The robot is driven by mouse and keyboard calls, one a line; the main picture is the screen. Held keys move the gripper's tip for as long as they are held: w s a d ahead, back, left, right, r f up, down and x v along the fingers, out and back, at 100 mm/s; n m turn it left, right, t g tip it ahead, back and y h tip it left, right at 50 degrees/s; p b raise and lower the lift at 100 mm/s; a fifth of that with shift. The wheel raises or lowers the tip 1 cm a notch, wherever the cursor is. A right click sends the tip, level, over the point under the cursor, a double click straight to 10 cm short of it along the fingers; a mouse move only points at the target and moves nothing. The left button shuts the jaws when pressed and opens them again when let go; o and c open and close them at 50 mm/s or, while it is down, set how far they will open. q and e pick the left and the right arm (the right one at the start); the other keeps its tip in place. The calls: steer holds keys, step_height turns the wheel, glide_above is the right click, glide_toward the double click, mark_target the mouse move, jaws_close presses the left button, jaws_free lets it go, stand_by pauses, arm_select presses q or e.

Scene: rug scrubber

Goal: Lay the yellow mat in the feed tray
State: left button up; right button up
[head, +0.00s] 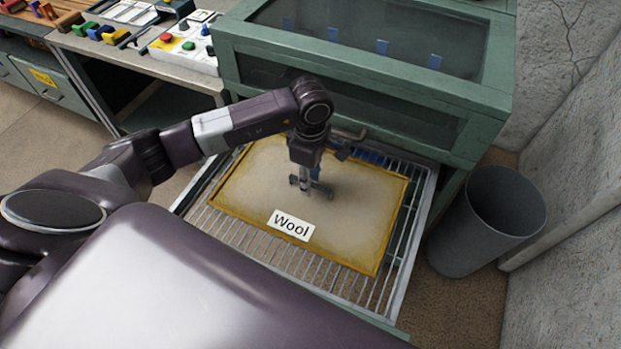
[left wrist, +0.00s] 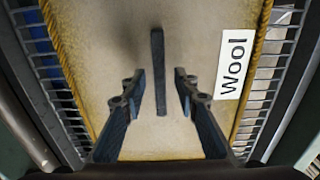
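The yellow-edged mat (head: 350,215) with a "Wool" label (head: 291,225) lies flat on the wire feed tray (head: 330,283), which extends from the green machine. The mat appears slightly turned relative to the tray, with wire bars showing around it. My left gripper (head: 312,188) points down over the middle of the mat. In the left wrist view the gripper (left wrist: 160,85) is open, with one finger on each side of a dark bar (left wrist: 158,60) on the mat (left wrist: 205,25). Gaps show between the fingers and the bar. My right gripper is not in view.
The green machine (head: 370,85) with dark windows stands behind the tray. A grey bin (head: 480,225) stands right of the tray beside the wall. A bench with a control panel (head: 185,42) and coloured blocks is at the back left.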

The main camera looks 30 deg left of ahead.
arm_select(q)
step_height(320, 180, up, 12)
steer(key=b, duration=0.3)
stand_by(0.5)
